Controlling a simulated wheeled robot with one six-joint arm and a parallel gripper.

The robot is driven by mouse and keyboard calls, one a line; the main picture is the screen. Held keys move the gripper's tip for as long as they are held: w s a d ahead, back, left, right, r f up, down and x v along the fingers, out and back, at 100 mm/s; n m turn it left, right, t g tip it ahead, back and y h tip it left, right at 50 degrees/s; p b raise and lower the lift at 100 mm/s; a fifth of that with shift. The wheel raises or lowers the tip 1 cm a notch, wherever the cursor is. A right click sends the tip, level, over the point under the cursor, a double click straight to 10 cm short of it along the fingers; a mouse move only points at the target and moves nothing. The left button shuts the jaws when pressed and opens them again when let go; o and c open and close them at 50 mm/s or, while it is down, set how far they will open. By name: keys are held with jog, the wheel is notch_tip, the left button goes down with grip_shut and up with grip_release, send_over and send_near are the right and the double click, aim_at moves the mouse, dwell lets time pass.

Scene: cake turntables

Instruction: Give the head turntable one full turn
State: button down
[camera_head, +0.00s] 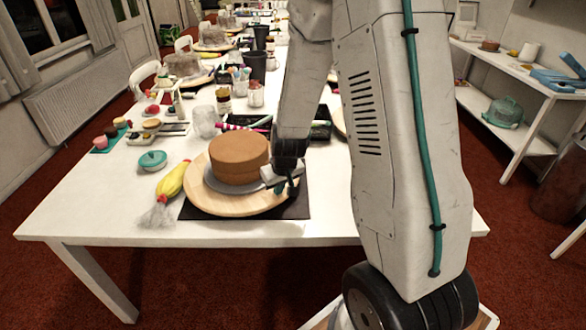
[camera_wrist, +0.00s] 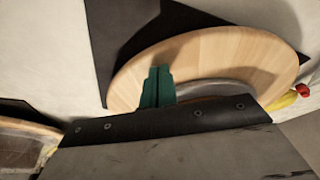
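The nearest turntable, a round pale wooden disc (camera_head: 240,207), stands on a black mat (camera_head: 297,207) at the near end of the white table. A grey plate (camera_head: 212,183) with a brown layered cake (camera_head: 239,157) sits on it. My gripper (camera_head: 286,187) is at the disc's right side, beside the cake. In the wrist view, its green fingers (camera_wrist: 157,86) lie side by side without a visible gap, overlapping the wooden disc (camera_wrist: 225,58) near the grey plate (camera_wrist: 205,88). They look shut with nothing between them. I cannot tell whether they touch the disc. My wrist hides the cake there.
A teal lid-like item (camera_head: 152,160) is further left. A dark tray (camera_head: 320,130), jars and a black cup (camera_head: 255,66) stand behind. The table's front left corner is clear.

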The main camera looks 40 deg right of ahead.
jog(key=d, duration=0.2)
jog(key=w+d, duration=0.1)
jog(key=d, duration=0.1)
jog(key=shift+d, duration=0.25)
jog(key=shift+w, duration=0.1)
jog(key=shift+r, duration=1.45)
jog(key=s+a, duration=0.1)
jog(key=a, duration=0.2)
jog(key=s+a, duration=0.1)
jog(key=a, duration=0.2)
jog(key=s+a, duration=0.1)
jog(key=a, duration=0.2)
jog(key=shift+a, duration=0.25)
jog(key=w+a, duration=0.1)
jog(key=a, duration=0.2)
jog(key=w+a, duration=0.2)
jog(key=a, duration=0.1)
jog(key=w+a, duration=0.2)
jog(key=a, duration=0.1)
